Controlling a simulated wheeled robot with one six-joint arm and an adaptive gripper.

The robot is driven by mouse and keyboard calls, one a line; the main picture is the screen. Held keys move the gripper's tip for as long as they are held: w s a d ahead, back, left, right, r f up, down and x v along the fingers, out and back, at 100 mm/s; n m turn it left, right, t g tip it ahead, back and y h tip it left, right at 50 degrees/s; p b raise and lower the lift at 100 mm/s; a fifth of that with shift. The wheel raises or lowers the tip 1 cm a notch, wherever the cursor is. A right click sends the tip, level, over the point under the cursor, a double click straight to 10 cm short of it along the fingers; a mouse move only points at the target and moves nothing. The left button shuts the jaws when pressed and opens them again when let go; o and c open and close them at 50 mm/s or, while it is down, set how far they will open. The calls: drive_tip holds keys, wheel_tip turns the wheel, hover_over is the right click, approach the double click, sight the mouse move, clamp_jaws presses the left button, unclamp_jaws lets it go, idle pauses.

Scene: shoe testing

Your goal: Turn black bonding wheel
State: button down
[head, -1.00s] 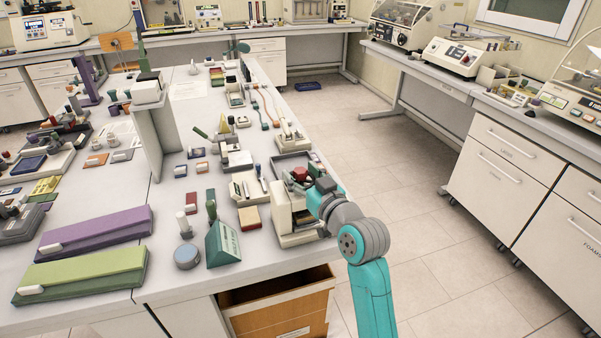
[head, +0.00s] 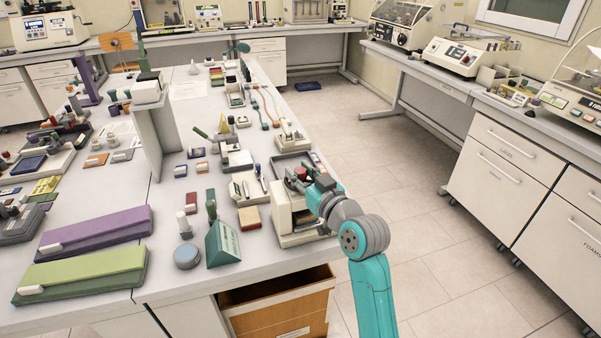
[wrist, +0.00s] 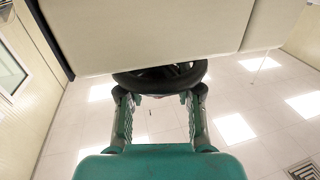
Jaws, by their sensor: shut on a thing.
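The black bonding wheel (wrist: 160,78) shows in the wrist view, partly hidden under the pale body of its machine (wrist: 150,35). My gripper (wrist: 160,93) has a finger on each side of the wheel and is shut on its rim. In the head view, the cream machine (head: 284,218) stands at the right edge of the bench, with a red part on top. My gripper (head: 312,190) is at its right side there. The wheel cannot be made out clearly in that view.
A green wedge-shaped block (head: 223,243) and a round blue-grey tin (head: 187,256) stand left of the machine. A dark tray (head: 292,165) lies behind it. An open wooden drawer (head: 278,305) is below the bench edge. The floor to the right is clear.

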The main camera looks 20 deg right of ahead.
drive_tip(key=shift+y, duration=0.3)
drive_tip(key=n+g+y, duration=0.2)
drive_tip(key=n+y, duration=0.1)
drive_tip(key=n+g+y, duration=0.2)
drive_tip(key=n+y, duration=0.1)
drive_tip(key=y, duration=0.1)
drive_tip(key=shift+w+d+y, duration=0.1)
drive_tip(key=shift+d+y, duration=0.05)
drive_tip(key=shift+y, duration=0.15)
drive_tip(key=n+g+y, duration=0.4)
drive_tip(key=g, duration=0.1)
drive_tip(key=shift+g, duration=0.4)
drive_tip(key=shift+n+g+y, duration=0.5)
drive_tip(key=shift+n+g, duration=0.5)
drive_tip(key=shift+g, duration=0.6)
drive_tip(key=c, duration=0.7)
unclamp_jaws()
drive_tip(key=shift+c, duration=0.2)
